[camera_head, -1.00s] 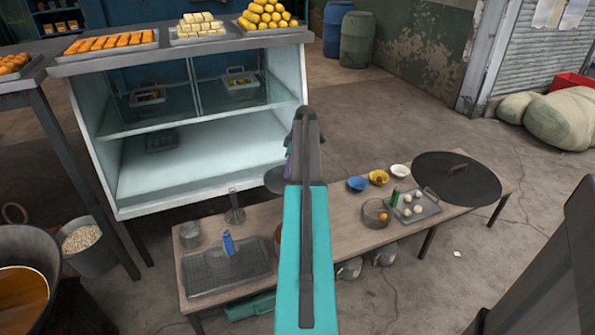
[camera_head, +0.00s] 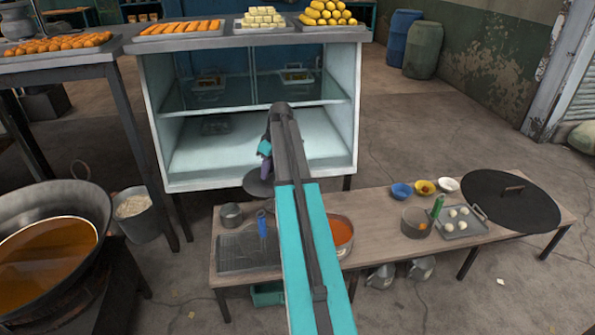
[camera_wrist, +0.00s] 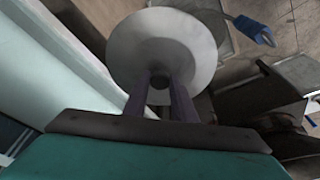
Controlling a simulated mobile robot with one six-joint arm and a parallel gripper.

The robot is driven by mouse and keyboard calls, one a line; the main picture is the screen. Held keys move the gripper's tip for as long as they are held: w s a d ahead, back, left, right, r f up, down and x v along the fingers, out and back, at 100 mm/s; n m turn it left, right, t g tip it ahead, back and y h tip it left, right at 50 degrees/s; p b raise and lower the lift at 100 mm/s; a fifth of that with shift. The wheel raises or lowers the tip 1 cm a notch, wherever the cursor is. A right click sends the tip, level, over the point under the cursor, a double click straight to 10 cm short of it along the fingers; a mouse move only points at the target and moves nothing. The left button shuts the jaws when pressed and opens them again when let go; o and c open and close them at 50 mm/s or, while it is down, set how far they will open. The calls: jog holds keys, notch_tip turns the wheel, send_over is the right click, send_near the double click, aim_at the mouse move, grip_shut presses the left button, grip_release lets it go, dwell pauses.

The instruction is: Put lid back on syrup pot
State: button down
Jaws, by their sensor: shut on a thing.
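My gripper (camera_head: 265,165) is shut on the knob of a round grey lid (camera_head: 258,187). It holds the lid in front of the display case, beyond the table's back edge. In the wrist view my gripper (camera_wrist: 160,82) grips the small knob, and the pale disc of the lid (camera_wrist: 180,38) spreads out beyond the fingers. A round pot with orange-red syrup (camera_head: 342,232) stands uncovered on the low table, partly hidden by my arm. A large pan of amber liquid (camera_head: 45,265) is at the far left.
The display case (camera_head: 250,185) stands close behind my gripper.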

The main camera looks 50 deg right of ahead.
jog(key=w+a+m+b, duration=0.1)
jog(key=w+a+b, duration=0.1)
jog(key=a, duration=1.3)
jog(key=w+a+r+b, duration=0.1)
jog(key=w+a+b, duration=0.1)
jog(key=a, duration=1.2)
jog(key=w+a+r+m+b, duration=0.1)
jog(key=w+a+b, duration=0.1)
jog(key=a, duration=1.3)
jog(key=shift+a+m+h+b, duration=0.3)
jog(key=shift+b, duration=0.5)
jog(key=shift+s, duration=0.1)
